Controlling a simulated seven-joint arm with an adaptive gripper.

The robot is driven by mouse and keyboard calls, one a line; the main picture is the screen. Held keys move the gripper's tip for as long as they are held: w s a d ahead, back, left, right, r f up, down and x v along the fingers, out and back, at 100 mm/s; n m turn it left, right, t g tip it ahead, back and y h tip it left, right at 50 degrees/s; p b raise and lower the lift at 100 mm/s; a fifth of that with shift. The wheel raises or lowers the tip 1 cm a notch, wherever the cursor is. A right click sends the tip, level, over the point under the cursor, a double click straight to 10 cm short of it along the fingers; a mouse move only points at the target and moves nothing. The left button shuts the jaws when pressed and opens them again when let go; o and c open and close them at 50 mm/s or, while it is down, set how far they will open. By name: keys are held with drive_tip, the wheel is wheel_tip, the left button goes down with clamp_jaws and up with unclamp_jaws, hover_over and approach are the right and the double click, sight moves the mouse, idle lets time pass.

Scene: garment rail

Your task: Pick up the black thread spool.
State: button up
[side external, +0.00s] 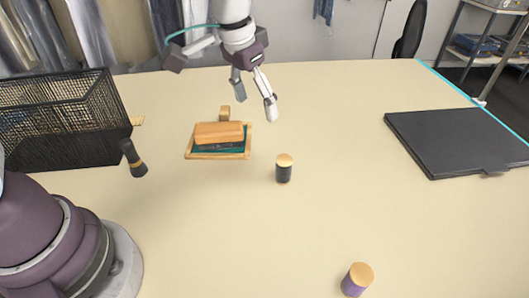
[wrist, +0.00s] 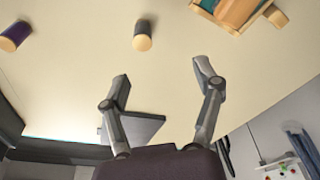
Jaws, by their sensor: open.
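The black thread spool (side external: 284,174) stands upright near the middle of the table, with a tan top. In the wrist view the spool (wrist: 142,28) shows at the top, beyond the fingertips. My gripper (side external: 256,102) is open and empty, above the table at the back, up and left of the spool in the side view. In the wrist view my gripper (wrist: 161,74) has its two fingers spread wide, with bare table between them. Nothing hides the spool in either view.
A purple spool (side external: 355,281) stands at the front. A wooden tray (side external: 191,156) holding a wood-backed block (side external: 219,133) lies left of the black spool. A black wire basket (side external: 60,120) and a dark handle-like object (side external: 133,158) are at left. A flat black case (side external: 455,140) lies right.

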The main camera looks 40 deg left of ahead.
hover_over(284, 159)
drive_tip(key=s+a, duration=0.1)
drive_tip(key=shift+m+g, duration=0.3)
drive_tip(key=shift+g, duration=0.1)
wheel_tip(284, 159, down, 6)
drive_tip(key=shift+r, duration=0.15)
drive_tip(key=f, duration=0.3)
drive_tip(key=w+f, duration=0.1)
drive_tip(key=f, duration=0.2)
drive_tip(key=d+f, duration=0.1)
drive_tip(key=f, duration=0.3)
drive_tip(key=shift+w, duration=0.2)
drive_tip(key=c, duration=1)
drive_tip(key=shift+c, duration=0.2)
